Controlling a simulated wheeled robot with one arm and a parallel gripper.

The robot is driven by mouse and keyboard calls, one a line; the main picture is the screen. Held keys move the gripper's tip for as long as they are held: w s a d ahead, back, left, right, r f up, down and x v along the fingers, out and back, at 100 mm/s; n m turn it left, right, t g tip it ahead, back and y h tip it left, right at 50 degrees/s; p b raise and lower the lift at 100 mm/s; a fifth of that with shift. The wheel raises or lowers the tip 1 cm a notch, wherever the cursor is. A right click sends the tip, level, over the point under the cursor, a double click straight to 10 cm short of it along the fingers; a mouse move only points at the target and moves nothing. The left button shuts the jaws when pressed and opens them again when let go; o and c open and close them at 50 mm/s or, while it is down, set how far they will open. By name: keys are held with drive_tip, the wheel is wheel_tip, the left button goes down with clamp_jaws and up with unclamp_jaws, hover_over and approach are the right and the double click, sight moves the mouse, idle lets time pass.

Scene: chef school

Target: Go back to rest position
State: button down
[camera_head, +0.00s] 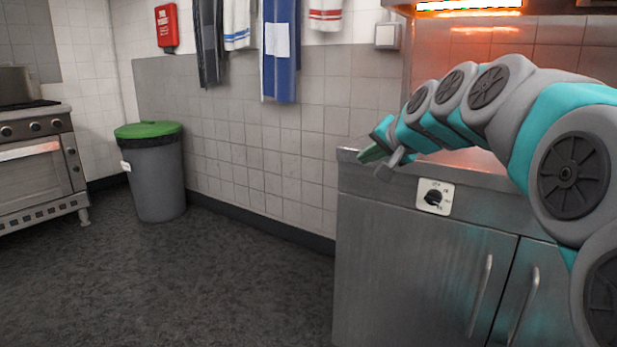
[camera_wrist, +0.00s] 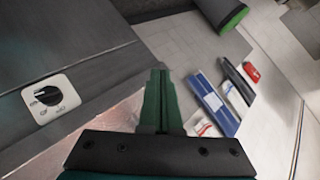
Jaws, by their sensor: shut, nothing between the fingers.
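My gripper (camera_head: 378,163) is at the end of my arm, at the left end of the steel cabinet (camera_head: 420,255), near its top edge in the head view. In the wrist view my gripper (camera_wrist: 160,100) shows its green fingers closed together with nothing between them. My arm reaches in from the right side of the head view and hides part of the cabinet top and the wall behind it.
A knob panel (camera_head: 435,197) sits on the cabinet front. A grey bin with a green lid (camera_head: 150,130) stands by the tiled wall, and a steel oven (camera_head: 40,165) is at far left. Towels (camera_head: 280,50) hang on the wall. The dark floor (camera_head: 200,285) is clear.

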drive_tip(key=s+a+f+n+g+h, duration=0.2)
drive_tip(key=s+f+n+g, duration=0.35)
drive_tip(key=s+f, duration=1.55)
drive_tip(key=s+d+f+g, duration=0.1)
drive_tip(key=s+f+g, duration=0.1)
drive_tip(key=s+f, duration=0.2)
drive_tip(key=s+d+f+g+h, duration=0.1)
drive_tip(key=s+d+f+g, duration=0.1)
drive_tip(key=s, duration=0.9)
drive_tip(key=s+d+f+g+h, duration=0.1)
drive_tip(key=s+d+f+g, duration=0.1)
drive_tip(key=s+f, duration=0.4)
drive_tip(key=shift+s+g, duration=0.75)
drive_tip(key=shift+s, duration=0.05)
